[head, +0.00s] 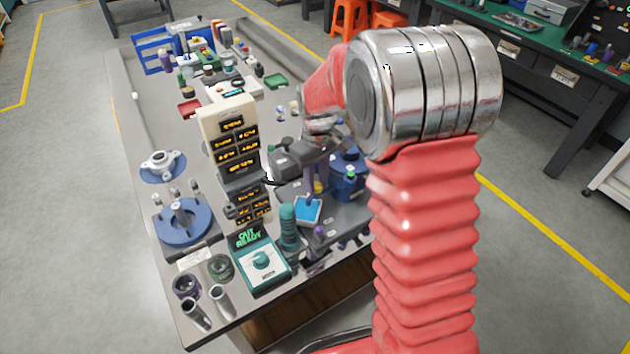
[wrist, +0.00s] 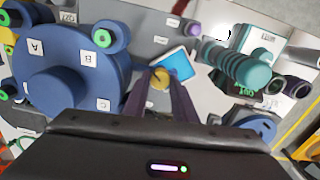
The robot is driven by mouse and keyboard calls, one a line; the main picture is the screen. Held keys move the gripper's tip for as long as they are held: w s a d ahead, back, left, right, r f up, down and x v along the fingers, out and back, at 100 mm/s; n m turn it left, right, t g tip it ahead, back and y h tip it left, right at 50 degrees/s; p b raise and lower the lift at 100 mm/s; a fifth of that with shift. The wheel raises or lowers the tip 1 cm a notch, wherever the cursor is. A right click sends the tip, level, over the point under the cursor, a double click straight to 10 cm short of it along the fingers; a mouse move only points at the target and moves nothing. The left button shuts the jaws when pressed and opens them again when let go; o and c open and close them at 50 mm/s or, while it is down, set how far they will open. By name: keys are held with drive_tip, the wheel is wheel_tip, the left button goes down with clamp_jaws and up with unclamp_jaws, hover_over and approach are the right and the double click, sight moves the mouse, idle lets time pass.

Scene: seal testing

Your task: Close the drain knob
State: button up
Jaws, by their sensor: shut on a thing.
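The drain knob appears to be the small yellow knob (wrist: 160,78) between my fingertips in the wrist view. It also shows in the head view (head: 319,188), beside the blue test vessel (head: 347,182). My gripper (wrist: 160,84) points down and is shut on this knob; its dark purple fingers also show in the head view (head: 317,186). The fingers cover part of the knob, and its turn angle cannot be told. In the wrist view the blue vessel (wrist: 68,82), with labels A, B and C, stands left of my fingers.
A bright blue pad (head: 307,211) lies close beside my fingers. A ribbed teal bellows (head: 289,230) stands in front of it, and a control box (head: 261,262) reading "READY" is left of that. A tall display stack (head: 232,145) stands left of my gripper.

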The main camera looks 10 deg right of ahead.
sight(317, 186)
drive_tip(key=m, duration=0.5)
drive_tip(key=shift+s+d+f+m, duration=0.1)
drive_tip(key=shift+s+m, duration=0.15)
drive_tip(key=shift+m, duration=2.25)
drive_tip(key=o, duration=0.7)
drive_tip(key=shift+o, duration=0.3)
drive_tip(key=shift+w, duration=0.1)
drive_tip(key=shift+w+r, duration=0.1)
drive_tip(key=shift+r, duration=0.5)
wheel_tip(317, 186, up, 13)
drive_tip(key=shift+f, duration=0.2)
